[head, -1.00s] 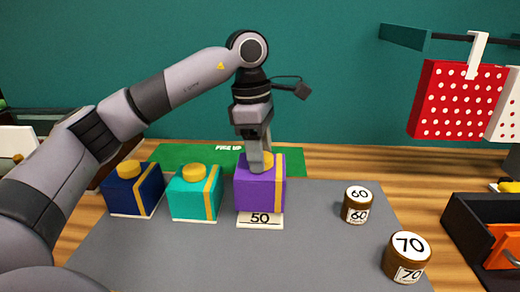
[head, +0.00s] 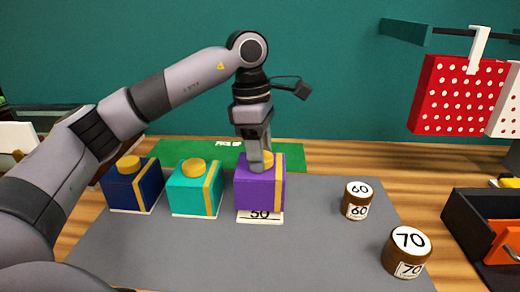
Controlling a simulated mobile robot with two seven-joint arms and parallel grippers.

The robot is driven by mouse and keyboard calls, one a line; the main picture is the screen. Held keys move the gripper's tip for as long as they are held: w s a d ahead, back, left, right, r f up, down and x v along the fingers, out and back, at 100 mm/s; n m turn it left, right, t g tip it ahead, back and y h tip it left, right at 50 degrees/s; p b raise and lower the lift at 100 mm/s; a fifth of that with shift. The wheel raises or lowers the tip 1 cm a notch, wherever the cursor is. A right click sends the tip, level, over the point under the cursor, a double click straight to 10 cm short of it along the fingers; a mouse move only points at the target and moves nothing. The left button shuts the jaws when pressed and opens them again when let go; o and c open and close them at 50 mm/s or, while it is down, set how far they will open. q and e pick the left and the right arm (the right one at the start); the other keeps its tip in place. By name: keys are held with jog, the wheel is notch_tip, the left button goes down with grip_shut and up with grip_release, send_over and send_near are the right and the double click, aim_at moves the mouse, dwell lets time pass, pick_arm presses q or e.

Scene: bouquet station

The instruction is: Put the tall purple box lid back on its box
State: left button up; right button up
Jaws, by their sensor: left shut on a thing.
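The tall purple box lid (head: 255,190) is a purple block with a gold stripe on its right side and a gold knob (head: 268,157) on top. My left gripper (head: 260,168) points straight down and is shut on that knob, partly hiding it. The lid looks upright. It stands in the picture just behind a white label reading 50 (head: 262,219), and its lower edge covers the upper part of the number. I cannot see any box under the lid or tell whether the lid touches one. My right gripper is not in view.
A teal box (head: 190,198) and a navy box (head: 127,194) with gold knobs stand to the left on the grey mat (head: 200,250). Jars marked 60 (head: 357,206) and 70 (head: 402,264) stand right. A black tray (head: 462,235) is at the right edge.

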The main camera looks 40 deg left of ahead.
pick_arm(q)
jog(key=shift+f+b, duration=0.35)
jog(key=shift+f, duration=0.45)
dwell(0.5)
dwell(0.4)
jog(key=o, duration=1.4)
jog(key=shift+r, duration=0.15)
jog(key=shift+r+p, duration=3.4)
jog(key=shift+r, duration=0.55)
jog(key=shift+s+f, duration=0.1)
